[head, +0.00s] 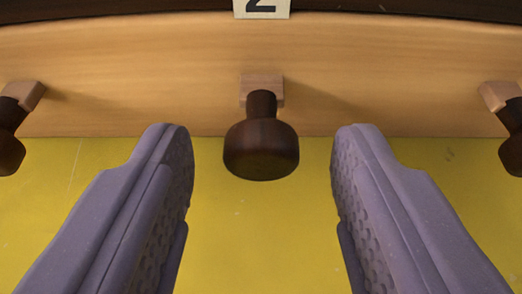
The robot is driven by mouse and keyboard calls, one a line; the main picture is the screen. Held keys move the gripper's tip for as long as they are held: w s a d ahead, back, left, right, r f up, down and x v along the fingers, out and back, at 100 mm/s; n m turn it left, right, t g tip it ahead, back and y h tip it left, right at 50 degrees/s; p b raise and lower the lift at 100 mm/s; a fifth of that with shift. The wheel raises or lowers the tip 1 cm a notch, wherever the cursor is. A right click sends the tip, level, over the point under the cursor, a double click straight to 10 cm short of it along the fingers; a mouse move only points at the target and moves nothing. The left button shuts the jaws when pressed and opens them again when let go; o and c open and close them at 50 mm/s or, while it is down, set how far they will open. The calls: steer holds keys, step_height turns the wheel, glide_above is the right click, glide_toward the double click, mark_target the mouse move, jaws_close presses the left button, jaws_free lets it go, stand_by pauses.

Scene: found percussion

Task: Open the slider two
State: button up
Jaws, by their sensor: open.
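Slider two has a dark brown round knob (261,152) on a short stem, set on a small light wooden block (262,88) against the pale wooden front panel (130,75). A plate with the number 2 (262,8) sits above it, cut off by the top edge. My gripper (262,158) is open. Its two purple-grey textured fingers are on either side of the knob in the picture, with a gap on each side. Neither finger appears to touch the knob. I cannot tell the depth between fingertips and knob exactly.
A similar dark knob (10,138) on a block stands at the left edge, and another knob (513,138) at the right edge, both partly cut off. A yellow surface (260,235) lies below the panel and looks clear. A dark edge (120,10) runs along the top.

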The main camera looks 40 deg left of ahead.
mark_target(263, 180)
steer(key=shift+c, duration=0.4)
jaws_close()
steer(key=shift+s+d+p, duration=0.2)
steer(key=shift+s+d, duration=0.25)
steer(key=shift+s, duration=0.2)
steer(key=shift+s+d+p, duration=0.15)
steer(key=shift+s+d, duration=0.3)
steer(key=shift+s, duration=0.15)
steer(key=shift+o, duration=0.4)
jaws_free()
steer(key=p+v, duration=0.3)
steer(key=v, duration=0.4)
steer(key=shift+w+r, duration=0.1)
steer(key=shift+r, duration=0.05)
steer(key=shift+s+d, duration=0.25)
steer(key=shift+s, duration=0.15)
